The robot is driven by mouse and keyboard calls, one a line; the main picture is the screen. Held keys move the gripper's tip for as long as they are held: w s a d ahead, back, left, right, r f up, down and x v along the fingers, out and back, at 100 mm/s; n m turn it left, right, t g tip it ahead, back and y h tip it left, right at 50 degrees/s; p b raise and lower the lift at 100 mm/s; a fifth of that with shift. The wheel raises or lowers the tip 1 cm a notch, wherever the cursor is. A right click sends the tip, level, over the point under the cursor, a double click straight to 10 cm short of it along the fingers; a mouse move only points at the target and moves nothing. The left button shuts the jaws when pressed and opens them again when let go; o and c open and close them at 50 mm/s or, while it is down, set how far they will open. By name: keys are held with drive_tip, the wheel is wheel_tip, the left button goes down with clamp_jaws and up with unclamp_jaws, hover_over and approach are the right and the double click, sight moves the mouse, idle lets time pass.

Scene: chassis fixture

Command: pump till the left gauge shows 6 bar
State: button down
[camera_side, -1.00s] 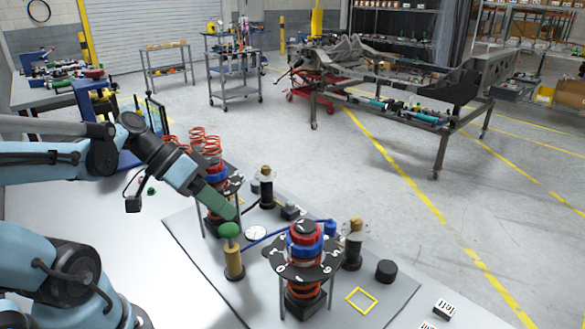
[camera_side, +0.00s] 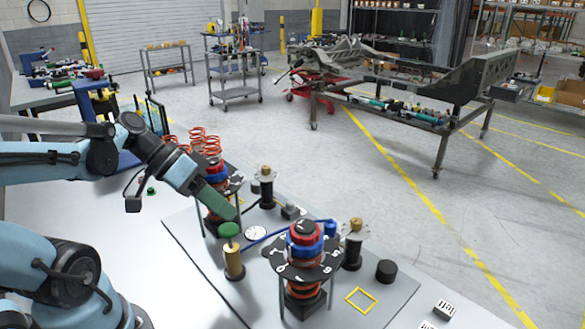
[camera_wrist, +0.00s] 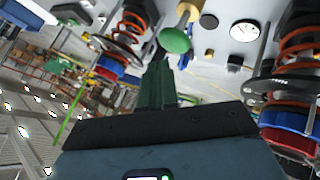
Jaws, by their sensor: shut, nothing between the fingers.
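The pump is an upright brass cylinder (camera_side: 234,264) with a round green knob (camera_side: 229,230) on top. The knob also shows in the wrist view (camera_wrist: 174,40). My gripper (camera_side: 231,213) has green fingers, shut and empty, with their tips just above the knob. I cannot tell whether they touch it. In the wrist view the fingertips (camera_wrist: 160,66) appear close beside the knob. A round white gauge (camera_side: 256,232) lies on the grey plate right of the pump. It also shows in the wrist view (camera_wrist: 243,31). Its needle is visible there, but the scale is too small to read.
A spring-and-disc assembly (camera_side: 304,256) stands right of the pump, and another (camera_side: 216,192) stands behind it, near my gripper. Dark posts with brass tops (camera_side: 353,245) (camera_side: 267,188) and a black cylinder (camera_side: 386,270) share the plate. A yellow square outline (camera_side: 361,301) marks bare plate at front right.

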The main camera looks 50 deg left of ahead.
sight(231, 226)
drive_tip(key=shift+f, duration=0.1)
idle(0.3)
drive_tip(key=shift+f, duration=0.35)
drive_tip(key=shift+f, duration=1.25)
idle(1.2)
drive_tip(key=shift+r, duration=1.7)
drive_tip(key=shift+r, duration=2.5)
idle(0.6)
